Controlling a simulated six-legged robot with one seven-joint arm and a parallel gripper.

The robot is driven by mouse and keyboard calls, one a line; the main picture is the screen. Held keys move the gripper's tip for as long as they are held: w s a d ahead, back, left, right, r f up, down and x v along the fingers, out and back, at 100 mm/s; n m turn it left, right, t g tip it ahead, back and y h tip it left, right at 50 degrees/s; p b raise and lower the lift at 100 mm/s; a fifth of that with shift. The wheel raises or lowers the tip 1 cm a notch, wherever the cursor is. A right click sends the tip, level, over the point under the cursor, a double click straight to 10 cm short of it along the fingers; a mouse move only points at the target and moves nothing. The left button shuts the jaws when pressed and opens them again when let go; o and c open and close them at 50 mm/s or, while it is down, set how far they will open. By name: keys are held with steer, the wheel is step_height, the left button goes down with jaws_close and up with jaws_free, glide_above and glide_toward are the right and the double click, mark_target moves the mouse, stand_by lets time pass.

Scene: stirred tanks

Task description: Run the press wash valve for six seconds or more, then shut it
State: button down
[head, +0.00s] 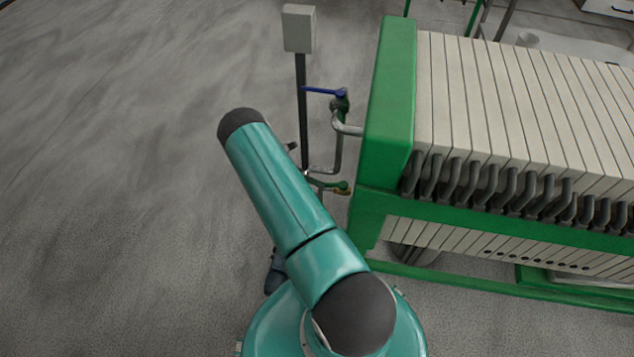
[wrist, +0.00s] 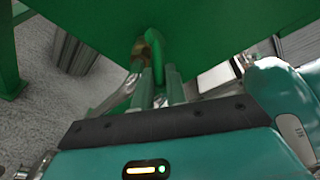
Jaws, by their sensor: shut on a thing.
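The press (head: 390,110) has a green end frame with pipework and two lever valves on its left side. The upper valve has a blue lever (head: 322,91) that points left. The lower valve has a green lever (head: 328,184) and a brass-coloured body (head: 343,191). In the wrist view, the green lever (wrist: 156,50) runs in between the fingers of my gripper (wrist: 160,88), which is shut on it. The brass-coloured body (wrist: 138,50) shows just beyond the fingertips. I cannot tell whether water is running.
A grey box on a dark post (head: 299,28) stands just left of the valves. Bent metal pipe (head: 338,145) joins the valves close to the press frame. The press's pale plates (head: 520,110) fill the right side. The grey floor (head: 110,180) at left is clear.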

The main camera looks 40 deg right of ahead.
steer(key=shift+w+d+m+g+y, duration=0.3)
steer(key=shift+m+y, duration=0.2)
steer(key=shift+y, duration=0.1)
steer(key=c, duration=1.4)
jaws_free()
